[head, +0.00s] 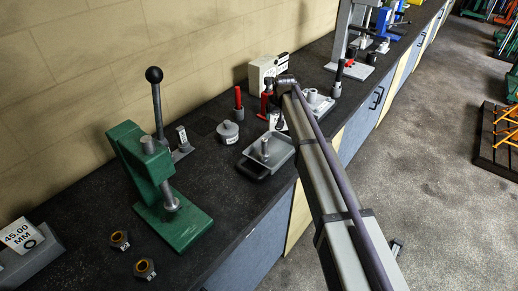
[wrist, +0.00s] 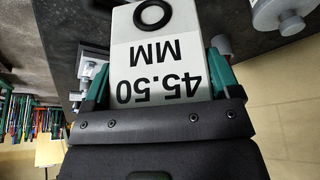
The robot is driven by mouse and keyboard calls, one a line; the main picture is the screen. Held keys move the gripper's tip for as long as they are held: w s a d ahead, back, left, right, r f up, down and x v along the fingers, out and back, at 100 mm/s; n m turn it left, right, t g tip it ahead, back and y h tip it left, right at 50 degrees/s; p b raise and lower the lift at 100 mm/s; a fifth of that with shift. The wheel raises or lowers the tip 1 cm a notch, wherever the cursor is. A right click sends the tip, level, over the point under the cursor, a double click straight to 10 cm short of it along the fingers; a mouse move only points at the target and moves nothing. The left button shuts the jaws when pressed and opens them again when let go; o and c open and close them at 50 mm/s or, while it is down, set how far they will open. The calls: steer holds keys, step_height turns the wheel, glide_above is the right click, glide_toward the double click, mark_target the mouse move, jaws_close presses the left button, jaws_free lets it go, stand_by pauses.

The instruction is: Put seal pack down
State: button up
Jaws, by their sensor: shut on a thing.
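The seal pack (wrist: 158,55) is a white and grey card marked 45.50 MM, with a black ring near its far end. My gripper (wrist: 160,80) is shut on it, with one green finger against each side. In the wrist view the label reads upside down. In the head view my gripper is at the far end of my arm above the bench, largely hidden by the arm. A small white patch of the pack (head: 275,121) shows below it. Another pack, marked 45.00 MM (head: 20,235), lies in a grey holder at the lower left.
On the dark bench (head: 95,205) stand a green press (head: 140,175), a grey tray (head: 257,170) with a post, a grey weight-like cylinder (head: 228,132), a red-handled tool (head: 239,105) and a white box (head: 262,72). Two brass-and-black nuts (head: 145,268) lie near the press.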

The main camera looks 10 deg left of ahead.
mark_target(279, 130)
step_height(279, 130, down, 10)
steer(key=b, duration=1)
steer(key=shift+d+f, duration=0.15)
steer(key=shift+f, duration=0.1)
steer(key=shift+r, duration=0.25)
steer(key=shift+c, duration=0.3)
steer(key=shift+f, duration=0.2)
steer(key=o, duration=0.8)
steer(key=shift+o, duration=0.2)
steer(key=p+v, duration=1.2)
steer(key=v, duration=0.1)
steer(key=s+d+f+m+g, duration=0.1)
steer(key=s+d, duration=0.7)
steer(key=s, duration=0.4)
steer(key=s+d+m+g+h, duration=0.1)
steer(key=s+d+g, duration=0.1)
steer(key=s+d, duration=0.75)
steer(key=s+d+f+m+g, duration=0.1)
steer(key=s+d, duration=0.4)
steer(key=s, duration=0.9)
step_height(279, 130, down, 8)
steer(key=b, duration=0.9)
steer(key=shift+d, duration=0.25)
